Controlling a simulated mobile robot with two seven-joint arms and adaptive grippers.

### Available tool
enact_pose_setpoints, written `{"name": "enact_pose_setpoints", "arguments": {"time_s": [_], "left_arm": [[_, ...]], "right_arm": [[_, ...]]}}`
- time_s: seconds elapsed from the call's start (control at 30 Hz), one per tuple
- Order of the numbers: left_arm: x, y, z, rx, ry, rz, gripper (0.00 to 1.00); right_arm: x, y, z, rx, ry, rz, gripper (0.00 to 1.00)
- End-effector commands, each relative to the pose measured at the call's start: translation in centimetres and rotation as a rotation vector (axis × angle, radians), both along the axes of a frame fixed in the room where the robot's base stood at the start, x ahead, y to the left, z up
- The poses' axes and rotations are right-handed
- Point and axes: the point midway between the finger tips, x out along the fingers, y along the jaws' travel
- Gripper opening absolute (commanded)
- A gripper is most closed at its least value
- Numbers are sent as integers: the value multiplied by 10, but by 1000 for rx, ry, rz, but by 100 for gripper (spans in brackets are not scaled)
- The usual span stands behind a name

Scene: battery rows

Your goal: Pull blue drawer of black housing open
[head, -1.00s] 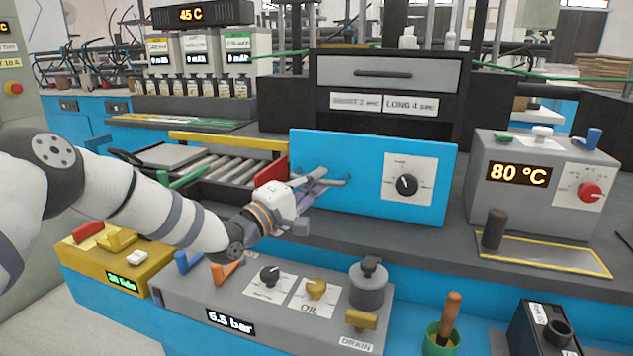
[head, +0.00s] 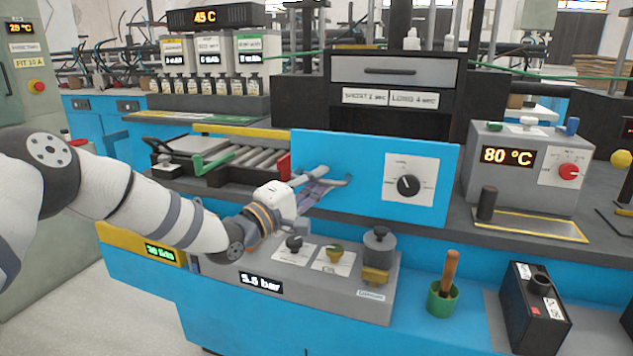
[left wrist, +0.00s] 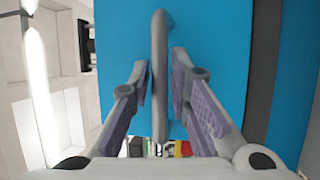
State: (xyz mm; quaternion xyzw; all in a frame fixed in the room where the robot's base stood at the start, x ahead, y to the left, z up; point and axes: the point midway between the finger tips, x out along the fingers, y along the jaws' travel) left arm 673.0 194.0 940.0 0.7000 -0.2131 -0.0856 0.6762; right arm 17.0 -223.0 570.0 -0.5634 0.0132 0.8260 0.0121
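The blue drawer (head: 330,160) has a flat blue front with a dial and a bar handle. Its front stands out ahead of the black housing (head: 345,117), over the bench top. My left gripper (head: 322,186) is at the handle. In the left wrist view, the handle (left wrist: 160,75) runs upright between the two fingers of my left gripper (left wrist: 161,85), which sit close on either side. My right gripper is not in view.
Below the drawer is a grey pressure box (head: 330,298) with knobs. A green pot (head: 443,300) and a black box (head: 537,308) stand to its right. A grey heater box (head: 520,175) stands right of the drawer, rollers (head: 250,157) to its left.

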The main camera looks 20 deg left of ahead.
Motion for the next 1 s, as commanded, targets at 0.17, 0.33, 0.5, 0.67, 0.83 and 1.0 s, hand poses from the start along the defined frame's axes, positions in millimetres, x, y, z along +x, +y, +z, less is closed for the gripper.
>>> {"name": "enact_pose_setpoints", "arguments": {"time_s": [0.17,0.33,0.5,0.67,0.83,1.0], "left_arm": [[0,0,0,1,0,0,31],[-1,1,-1,1,1,1,31],[-29,15,-5,-3,1,3,31],[-69,34,-13,-2,2,4,31],[-98,47,-18,-1,-1,2,31],[-107,50,-20,1,0,0,31]], "right_arm": [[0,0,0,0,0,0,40],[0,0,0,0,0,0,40],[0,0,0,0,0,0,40],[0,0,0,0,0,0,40],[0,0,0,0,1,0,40],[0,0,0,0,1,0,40]]}}
